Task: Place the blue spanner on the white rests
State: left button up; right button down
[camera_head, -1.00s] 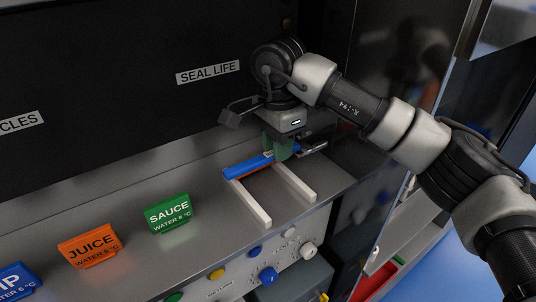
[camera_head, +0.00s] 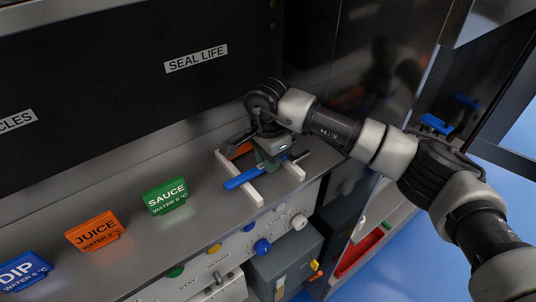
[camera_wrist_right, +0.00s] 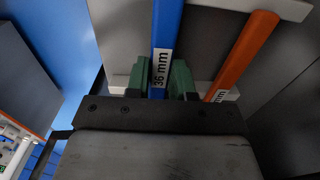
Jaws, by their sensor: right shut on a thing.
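My right gripper (camera_head: 270,163) is shut on the blue spanner (camera_head: 243,179), held across the two white rests on the steel counter. In the right wrist view the green fingertips (camera_wrist_right: 160,80) clasp the blue spanner (camera_wrist_right: 167,25) by its "36 mm" label. The left white rest (camera_head: 252,194) and right white rest (camera_head: 293,169) run from back to front. A white rest (camera_wrist_right: 265,6) passes behind the blue spanner in the wrist view; I cannot tell whether they touch. My left gripper is not in view.
An orange spanner (camera_head: 240,151) lies on the rests behind the blue one, beside it in the wrist view (camera_wrist_right: 245,50). Green SAUCE (camera_head: 166,196), orange JUICE (camera_head: 94,232) and blue DIP (camera_head: 22,271) signs stand to the left. Knobs line the front panel.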

jog(key=shift+s, duration=0.1)
jog(key=shift+f+b, duration=0.15)
jog(key=shift+b, duration=0.15)
jog(key=c, duration=1)
grip_release()
jog(key=shift+r+p, duration=0.2)
jog(key=shift+p, duration=0.1)
jog(key=shift+r, duration=0.15)
pick_arm(q)
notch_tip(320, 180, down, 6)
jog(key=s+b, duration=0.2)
jog(key=b, duration=0.4)
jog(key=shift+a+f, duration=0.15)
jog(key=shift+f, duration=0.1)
pick_arm(e)
jog(key=shift+r, duration=5.85)
